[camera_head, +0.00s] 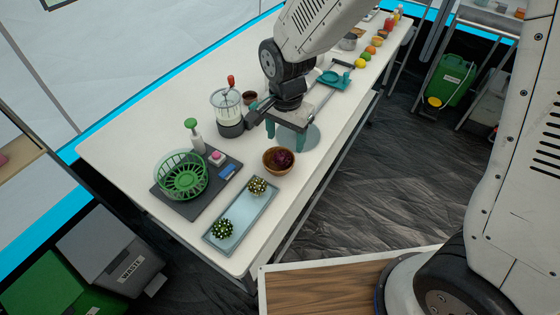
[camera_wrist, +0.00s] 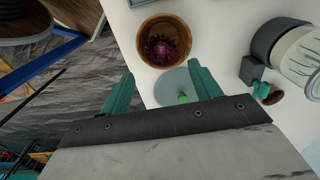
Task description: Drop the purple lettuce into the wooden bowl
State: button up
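The purple lettuce (camera_head: 284,158) lies inside the wooden bowl (camera_head: 270,167) on the white table. In the wrist view the purple lettuce (camera_wrist: 163,47) sits down within the wall of the wooden bowl (camera_wrist: 145,30). My gripper (camera_head: 286,150) is above the table, just behind the bowl in the head view. In the wrist view the green fingers of my gripper (camera_wrist: 160,78) stand wide apart with nothing between them. The bowl is beyond the fingertips in that view, and the gripper seems clear of it.
A tray (camera_head: 238,228) with two spiky green items is in front of the bowl. A green basket (camera_head: 181,175) stands on a dark scale to the left. A glass-jar appliance (camera_head: 228,112) stands left of my gripper. Fruit and jars line the far end.

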notch_tip(320, 180, up, 8)
dwell(0.5)
jog(key=shift+f, duration=0.1)
jog(key=s+d+r+n, duration=0.3)
jog(key=s+d+r, duration=0.3)
jog(key=s+d, duration=0.3)
jog(key=s+d+r+n+t, duration=0.1)
jog(key=s+d+r+n, duration=0.3)
jog(key=s+d, duration=0.6)
notch_tip(320, 180, up, 2)
jog(key=shift+s+d+r+n, duration=0.1)
jog(key=shift+s+d+n, duration=0.2)
jog(key=shift+d, duration=0.6)
